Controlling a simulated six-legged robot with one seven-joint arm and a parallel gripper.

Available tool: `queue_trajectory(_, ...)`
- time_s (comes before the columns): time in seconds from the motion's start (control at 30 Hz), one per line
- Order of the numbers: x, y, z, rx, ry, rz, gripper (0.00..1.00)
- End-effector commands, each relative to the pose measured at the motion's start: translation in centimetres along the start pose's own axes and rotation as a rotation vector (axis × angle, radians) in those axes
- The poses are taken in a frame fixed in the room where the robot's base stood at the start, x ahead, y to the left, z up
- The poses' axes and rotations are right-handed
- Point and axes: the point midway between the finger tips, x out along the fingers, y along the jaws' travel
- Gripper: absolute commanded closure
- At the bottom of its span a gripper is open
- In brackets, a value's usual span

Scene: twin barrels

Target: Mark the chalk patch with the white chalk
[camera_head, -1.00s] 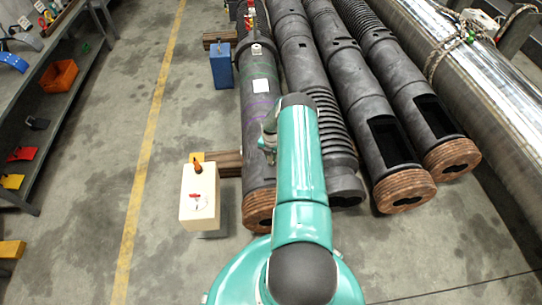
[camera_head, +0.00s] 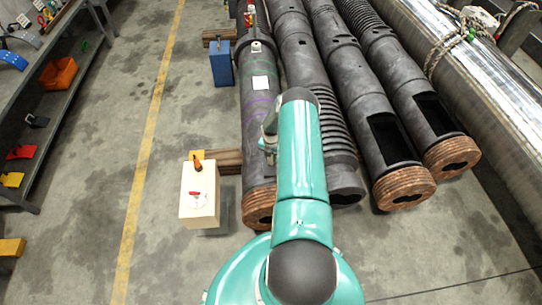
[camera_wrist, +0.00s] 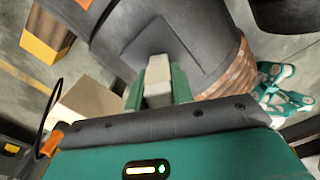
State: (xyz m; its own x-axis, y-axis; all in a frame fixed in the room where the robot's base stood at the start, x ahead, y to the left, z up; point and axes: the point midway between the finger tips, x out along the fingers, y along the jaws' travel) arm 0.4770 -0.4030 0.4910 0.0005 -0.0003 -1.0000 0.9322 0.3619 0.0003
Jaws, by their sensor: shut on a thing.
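The white chalk (camera_wrist: 158,76) is a pale block between the two green fingers of my gripper (camera_wrist: 158,88) in the wrist view. The gripper is shut on it. Just beyond the chalk's tip is a dark grey square (camera_wrist: 190,33) on the side of the dark barrel (camera_wrist: 120,40), seemingly the chalk patch. The chalk's end overlaps this square in the picture; I cannot tell whether it touches. No chalk mark is visible on the bare part of it. In the head view my gripper (camera_head: 268,146) is over the near part of the leftmost barrel (camera_head: 258,118), partly hidden by my arm.
More dark barrels (camera_head: 385,100) lie to the right, then a shiny metal pipe (camera_head: 470,80). A cream box (camera_head: 200,205) stands left of the near barrel end, beside a wooden support (camera_head: 228,160). A blue box (camera_head: 221,65) is farther back. The floor by the yellow line (camera_head: 146,150) is clear.

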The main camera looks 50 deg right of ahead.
Motion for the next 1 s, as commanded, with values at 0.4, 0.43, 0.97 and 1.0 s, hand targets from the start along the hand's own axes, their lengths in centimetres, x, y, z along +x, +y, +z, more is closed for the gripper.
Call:
queue_trajectory(0.4, 0.1, -0.5, -0.9, -0.002, 0.002, -0.002, 1.0)
queue_trajectory(0.43, 0.1, -0.6, -1.0, -0.002, 0.002, -0.002, 1.0)
queue_trajectory(0.97, 0.0, -1.2, -2.1, 0.0, 0.002, -0.001, 1.0)
queue_trajectory(1.0, 0.0, -1.2, -2.1, -0.001, 0.002, -0.001, 1.0)
